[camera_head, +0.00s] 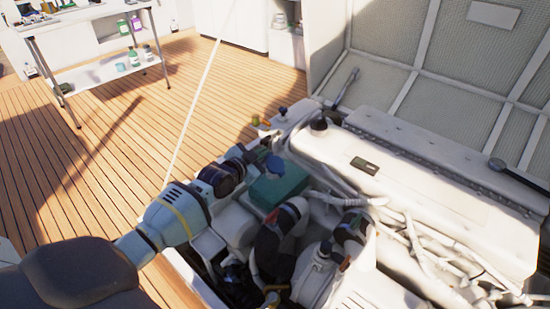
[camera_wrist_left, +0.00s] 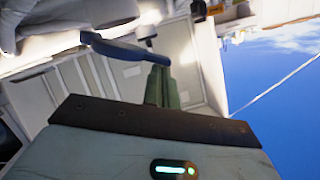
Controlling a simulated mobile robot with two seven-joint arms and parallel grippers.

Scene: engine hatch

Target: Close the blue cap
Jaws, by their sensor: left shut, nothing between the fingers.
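The blue cap (camera_head: 274,165) shows in the head view beside the green box in the engine bay. In the left wrist view the blue cap (camera_wrist_left: 115,47) is seen nearly edge-on, as a thin tilted flap. My left gripper (camera_head: 251,157) reaches in from the left, its tip close to the cap. In the left wrist view its greenish fingers (camera_wrist_left: 159,78) are together and empty, pointing toward the cap's right end. I cannot tell whether they touch it. The filler opening under the cap is not clear in either view. My right gripper is not in view.
A green box (camera_head: 279,187) sits just below the cap in the head view. Hoses and a large white engine cover (camera_head: 400,165) fill the right side. A raised hatch panel (camera_head: 450,55) stands behind. Wooden deck (camera_head: 130,140) lies open to the left.

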